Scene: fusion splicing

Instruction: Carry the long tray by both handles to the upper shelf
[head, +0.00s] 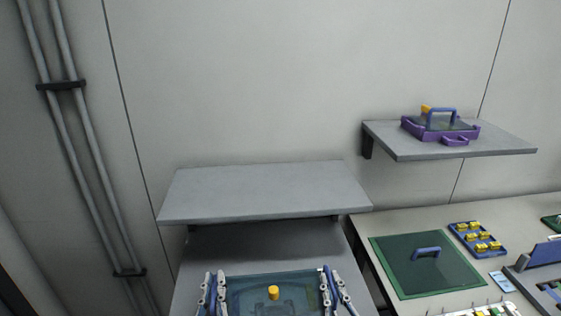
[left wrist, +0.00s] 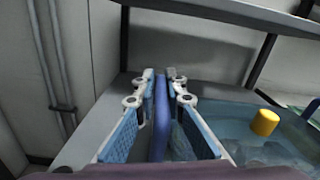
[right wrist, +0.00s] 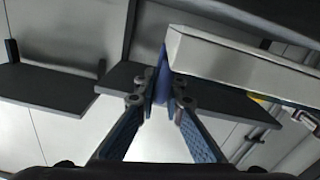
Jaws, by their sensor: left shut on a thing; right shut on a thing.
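The long tray (head: 240,301) has a see-through teal top and a yellow knob (head: 273,292); it is at the bottom of the head view, its near part cut off. My left gripper (head: 212,284) is shut on its left blue handle, which stands between the fingers in the left wrist view (left wrist: 159,120). My right gripper (head: 329,284) is shut on the right blue handle, seen between the fingertips in the right wrist view (right wrist: 162,82). The grey upper shelf (head: 262,190) is ahead of the tray and empty. I cannot tell whether the tray touches the surface below.
A grey lower surface (head: 262,243) lies under the upper shelf. A wall shelf (head: 500,143) at right holds a purple case (head: 410,127). A worktable (head: 365,228) at right carries a green panel (head: 400,268) and a blue tray of yellow parts (head: 462,229). Pipes (head: 85,150) run along the left wall.

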